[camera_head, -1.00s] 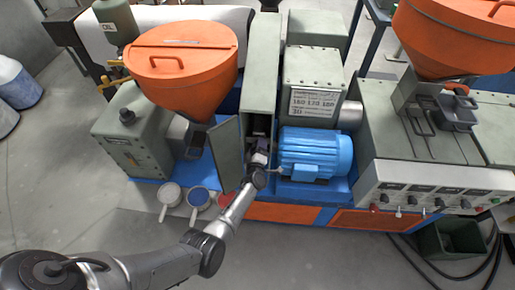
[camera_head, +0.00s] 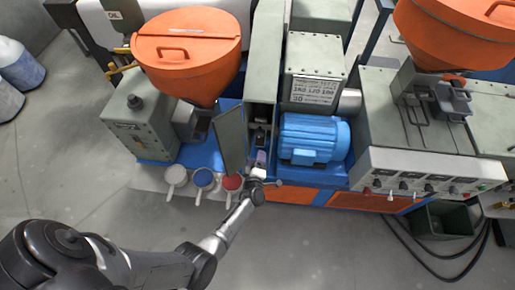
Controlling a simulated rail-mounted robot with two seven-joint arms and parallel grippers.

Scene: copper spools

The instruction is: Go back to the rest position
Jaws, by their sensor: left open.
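My left arm comes in from the lower left and reaches up to the machine. My left gripper (camera_head: 261,160) is at the narrow opening of the tall grey-green housing (camera_head: 262,60), beside its open door (camera_head: 230,140). It is open; its fingertips are small and partly hidden in the shade of the opening, and I see nothing held. My right gripper is not in view.
A blue motor (camera_head: 313,139) stands close right of the gripper. An orange hopper (camera_head: 187,50) is at the upper left. Scoops with white (camera_head: 176,175), blue (camera_head: 203,178) and red (camera_head: 232,182) contents sit below the door.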

